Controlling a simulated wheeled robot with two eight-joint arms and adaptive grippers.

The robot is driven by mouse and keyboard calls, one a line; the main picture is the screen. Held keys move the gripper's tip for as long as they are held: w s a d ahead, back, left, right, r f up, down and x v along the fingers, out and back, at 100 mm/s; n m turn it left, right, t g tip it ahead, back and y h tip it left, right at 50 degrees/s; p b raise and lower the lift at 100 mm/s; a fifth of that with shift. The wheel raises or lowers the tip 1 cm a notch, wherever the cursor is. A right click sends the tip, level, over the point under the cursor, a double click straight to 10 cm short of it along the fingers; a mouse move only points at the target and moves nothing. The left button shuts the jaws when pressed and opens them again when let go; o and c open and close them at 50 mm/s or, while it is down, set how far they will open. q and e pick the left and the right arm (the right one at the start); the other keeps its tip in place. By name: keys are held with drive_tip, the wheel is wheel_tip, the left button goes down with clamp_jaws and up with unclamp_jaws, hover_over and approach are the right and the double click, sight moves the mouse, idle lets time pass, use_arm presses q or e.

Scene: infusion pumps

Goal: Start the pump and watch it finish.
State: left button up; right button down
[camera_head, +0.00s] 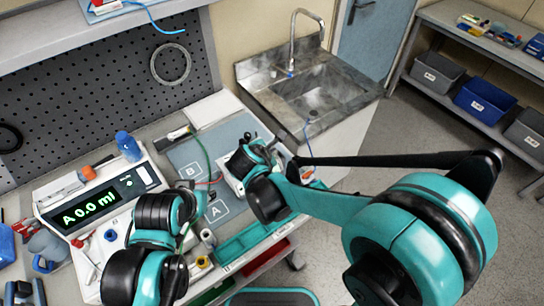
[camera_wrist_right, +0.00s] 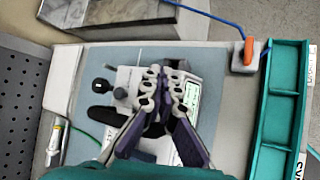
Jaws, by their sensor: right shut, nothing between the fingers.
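A lit display panel (camera_head: 92,207) reads "A 0.0 ml" in green in the head view. A pale device, apparently the pump (camera_head: 230,184), sits on the blue-grey mat (camera_head: 196,155), partly hidden by my right wrist. In the right wrist view the pump (camera_wrist_right: 128,76) lies under my right gripper (camera_wrist_right: 165,82), with a black knob (camera_wrist_right: 101,85) on its left and a green-edged label (camera_wrist_right: 192,96) on its right. My right gripper is shut and empty over the pump; I cannot tell whether it touches. My left arm stands before the bench; its fingers do not show.
A teal tray (camera_wrist_right: 283,95) runs along the bench's front edge. A blue bottle (camera_head: 128,146) stands behind the display, and cups and small parts crowd the bench's left. A sink (camera_head: 318,88) is at the back. A shelf with bins (camera_head: 483,103) stands at right; the floor between is open.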

drive_tip(key=shift+f, duration=0.1)
drive_tip(key=shift+f+b, duration=0.35)
drive_tip(key=shift+b, duration=0.05)
drive_tip(key=shift+f+b, duration=0.45)
idle(0.6)
drive_tip(key=shift+r, duration=0.2)
drive_tip(key=shift+r+p, duration=0.7)
drive_tip(key=shift+r, duration=0.05)
wheel_tip(320, 180, up, 5)
drive_tip(key=p, duration=0.4)
idle(0.4)
